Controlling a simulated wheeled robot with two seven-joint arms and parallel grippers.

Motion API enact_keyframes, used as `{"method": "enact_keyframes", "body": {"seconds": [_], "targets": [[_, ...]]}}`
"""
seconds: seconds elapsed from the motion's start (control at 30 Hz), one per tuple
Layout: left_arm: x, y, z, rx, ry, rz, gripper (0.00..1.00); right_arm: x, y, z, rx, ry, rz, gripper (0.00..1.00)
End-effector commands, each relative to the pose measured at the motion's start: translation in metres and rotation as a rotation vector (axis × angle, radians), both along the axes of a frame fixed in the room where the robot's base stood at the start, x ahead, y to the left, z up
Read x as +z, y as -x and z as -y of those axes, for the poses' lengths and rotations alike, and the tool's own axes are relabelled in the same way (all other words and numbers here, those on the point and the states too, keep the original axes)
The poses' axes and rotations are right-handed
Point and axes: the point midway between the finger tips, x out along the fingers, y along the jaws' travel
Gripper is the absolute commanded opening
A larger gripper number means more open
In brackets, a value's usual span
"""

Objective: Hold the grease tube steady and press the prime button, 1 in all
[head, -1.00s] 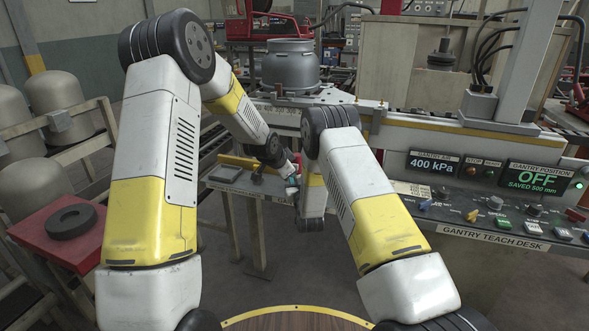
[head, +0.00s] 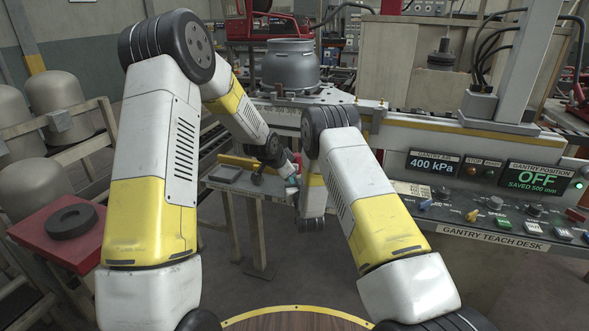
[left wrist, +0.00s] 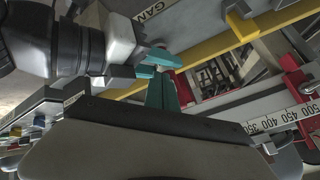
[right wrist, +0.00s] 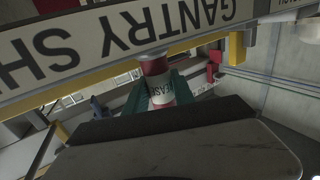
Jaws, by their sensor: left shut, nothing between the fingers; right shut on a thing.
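The grease tube (right wrist: 160,84), red and white with a dark label, stands between the teal fingers of my right gripper (right wrist: 159,92) in the right wrist view. The fingers are shut on it, one on each side. My left gripper (left wrist: 162,88) is shut and empty in the left wrist view, its teal fingers together. The right gripper's teal finger shows just above and left of its tips there. In the head view both hands are close together beyond my right elbow, mostly hidden. I cannot make out the prime button in any view.
A yellow rail and the gantry sign board (right wrist: 120,45) run close above the tube in the right wrist view. The gantry teach desk (head: 490,236) stands at the right. A red stand (head: 60,246) with a black ring (head: 73,221) is at the left.

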Motion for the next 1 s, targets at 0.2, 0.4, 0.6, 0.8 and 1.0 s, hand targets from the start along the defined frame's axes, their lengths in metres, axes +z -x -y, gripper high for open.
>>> {"method": "enact_keyframes", "body": {"seconds": [0.2,0.4,0.6,0.8,1.0], "targets": [[0.0000,0.0000,0.0000,0.000,0.000,0.000,0.00,0.0003,-0.0001,0.0002,0.000,0.000,0.001,0.00],[0.0000,0.0000,0.0000,0.000,0.000,0.000,0.00,0.0003,-0.0001,0.0002,0.000,0.000,0.001,0.00],[0.0000,-0.0004,0.0001,0.000,0.000,0.000,0.00,0.0004,-0.0001,0.0002,0.000,0.000,0.001,0.00],[-0.0003,-0.0057,0.0023,-0.001,0.000,-0.001,0.00,0.0004,-0.0001,0.0002,0.000,0.000,0.001,0.00],[0.0000,-0.0077,0.0029,0.000,0.000,-0.001,0.00,0.0004,-0.0001,0.0002,0.000,0.000,0.001,0.00]]}}
